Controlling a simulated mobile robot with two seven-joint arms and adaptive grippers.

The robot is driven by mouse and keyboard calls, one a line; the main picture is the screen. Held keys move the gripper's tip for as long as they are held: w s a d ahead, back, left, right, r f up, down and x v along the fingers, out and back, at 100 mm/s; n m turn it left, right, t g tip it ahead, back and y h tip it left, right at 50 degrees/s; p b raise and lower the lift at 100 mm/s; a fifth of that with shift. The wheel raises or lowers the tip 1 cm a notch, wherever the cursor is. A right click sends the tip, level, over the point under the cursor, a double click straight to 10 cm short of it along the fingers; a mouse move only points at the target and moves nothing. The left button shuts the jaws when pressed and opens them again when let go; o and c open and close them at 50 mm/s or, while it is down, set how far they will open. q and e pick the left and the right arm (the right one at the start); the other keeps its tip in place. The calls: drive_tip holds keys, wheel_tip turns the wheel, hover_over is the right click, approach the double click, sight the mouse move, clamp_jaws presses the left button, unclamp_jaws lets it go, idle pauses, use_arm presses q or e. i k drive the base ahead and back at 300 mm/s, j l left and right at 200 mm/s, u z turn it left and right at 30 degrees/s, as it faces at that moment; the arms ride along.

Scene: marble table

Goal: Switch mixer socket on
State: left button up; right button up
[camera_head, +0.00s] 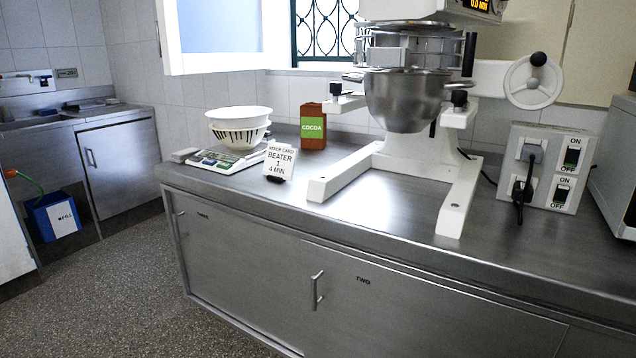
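A white double socket panel (546,168) stands at the right of the steel counter, behind its front edge. Its upper switch (572,155) and lower switch (562,194) each have ON printed above and OFF below. Neither gripper is in view.
A white appliance (616,168) stands close right of the panel. The mixer's handwheel (533,81) is above it. A mixer card (280,162), cocoa box (313,126), scale (224,160) and white colander (239,128) are further left. The counter before the panel is clear.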

sight(562, 192)
drive_tip(key=z, duration=1.25)
